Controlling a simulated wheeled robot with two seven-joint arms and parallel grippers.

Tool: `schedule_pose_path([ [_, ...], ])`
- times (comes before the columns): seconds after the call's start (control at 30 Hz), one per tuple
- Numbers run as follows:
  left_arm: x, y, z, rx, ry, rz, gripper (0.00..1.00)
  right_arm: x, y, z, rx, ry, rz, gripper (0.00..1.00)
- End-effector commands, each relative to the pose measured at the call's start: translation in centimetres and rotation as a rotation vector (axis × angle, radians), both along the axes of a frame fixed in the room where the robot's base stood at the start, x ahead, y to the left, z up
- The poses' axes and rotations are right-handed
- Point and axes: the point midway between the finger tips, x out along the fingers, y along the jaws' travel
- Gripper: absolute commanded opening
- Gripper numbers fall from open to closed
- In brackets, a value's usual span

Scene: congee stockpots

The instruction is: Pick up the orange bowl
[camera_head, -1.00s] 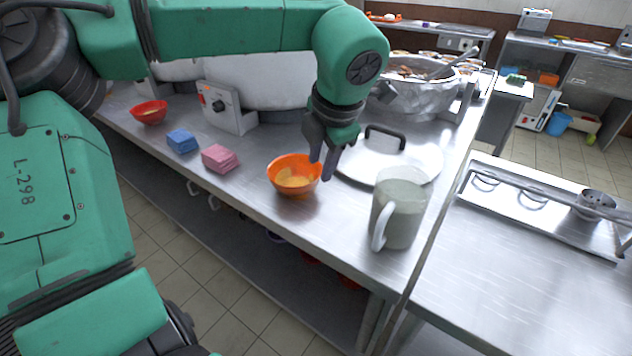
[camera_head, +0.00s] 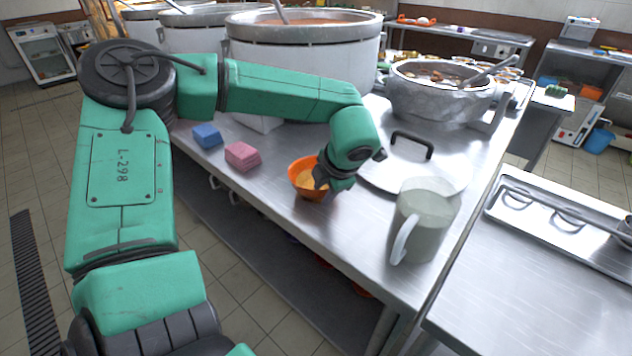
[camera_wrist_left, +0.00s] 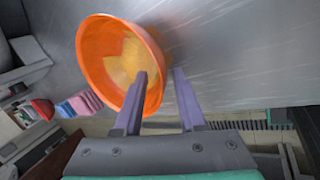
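The orange bowl (camera_head: 298,184) stands on the steel counter (camera_head: 300,246), with something yellowish inside. My left gripper (camera_head: 322,184) is down at the bowl's right side in the head view, partly covering it. The left wrist view shows the orange bowl (camera_wrist_left: 92,55) up close. There my left gripper (camera_wrist_left: 161,72) is open, with one finger over the bowl's inside and the other outside its rim. The rim lies between the fingers with a visible gap; I cannot tell whether either finger touches it. My right gripper is not in view.
Pink (camera_head: 242,156) and blue (camera_head: 207,136) sponges lie left of the bowl. A grey-green pitcher (camera_head: 424,228) and a pot lid with black handle (camera_head: 412,143) are to the right. Large stockpots (camera_head: 305,52) stand behind. The counter's front edge is close to the bowl.

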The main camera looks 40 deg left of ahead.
Motion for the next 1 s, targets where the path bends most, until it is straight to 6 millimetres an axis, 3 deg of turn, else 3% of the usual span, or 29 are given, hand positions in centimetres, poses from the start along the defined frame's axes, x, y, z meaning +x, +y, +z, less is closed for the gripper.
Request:
schedule_pose_path([
  [0.13,0.02,-0.01,0.03,0.0,-0.001,0.0,0.36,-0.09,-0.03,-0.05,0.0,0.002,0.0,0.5],
  [0.23,0.01,-0.03,0.04,0.0,-0.001,0.0,0.0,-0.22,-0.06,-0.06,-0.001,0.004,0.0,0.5],
  [1.0,-0.06,-0.04,-0.02,-0.001,0.002,0.001,0.0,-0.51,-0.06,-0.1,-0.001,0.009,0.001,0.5],
])
